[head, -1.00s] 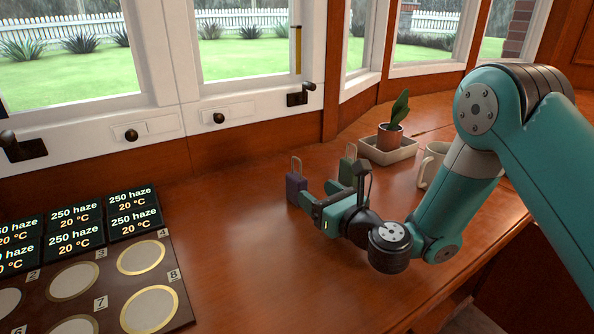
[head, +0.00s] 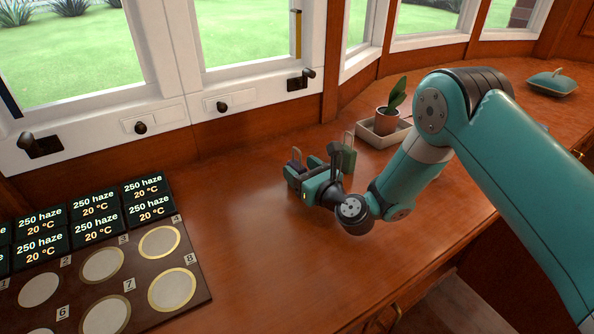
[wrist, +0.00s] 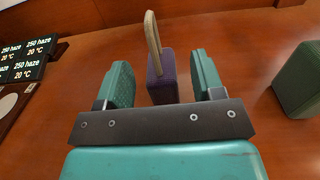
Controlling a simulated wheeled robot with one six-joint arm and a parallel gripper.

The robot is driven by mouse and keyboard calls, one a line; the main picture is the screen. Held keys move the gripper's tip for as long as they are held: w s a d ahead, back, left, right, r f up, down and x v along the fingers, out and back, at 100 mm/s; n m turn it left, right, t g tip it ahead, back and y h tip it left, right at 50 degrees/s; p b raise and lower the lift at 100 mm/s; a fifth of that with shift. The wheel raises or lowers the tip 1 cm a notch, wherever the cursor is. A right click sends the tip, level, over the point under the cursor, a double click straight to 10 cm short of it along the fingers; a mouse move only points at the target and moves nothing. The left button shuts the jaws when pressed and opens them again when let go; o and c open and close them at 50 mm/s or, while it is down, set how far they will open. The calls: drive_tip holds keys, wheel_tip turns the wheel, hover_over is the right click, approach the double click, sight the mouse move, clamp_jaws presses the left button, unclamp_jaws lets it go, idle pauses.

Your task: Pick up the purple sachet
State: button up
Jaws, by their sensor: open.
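The purple sachet (wrist: 162,79) is a small upright block with a pale loop handle on top. In the wrist view it stands between the two fingers, toward their tips, with a gap on each side. In the head view the sachet (head: 294,164) is partly hidden behind my gripper (head: 307,171). My gripper (wrist: 164,80) is open and low over the wooden counter, its fingers on either side of the sachet. A green sachet (head: 345,155) of similar shape stands just to the right; it also shows at the right of the wrist view (wrist: 298,80).
A potted plant (head: 388,121) stands in a pale tray (head: 366,139) behind the green sachet. A dark board (head: 206,283) with round pads and several display tiles (head: 150,208) lie at left. The counter (head: 270,260) in front is clear.

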drive_tip(key=shift+x, duration=1.15)
drive_tip(key=c, duration=1)
drive_tip(key=shift+r, duration=0.1)
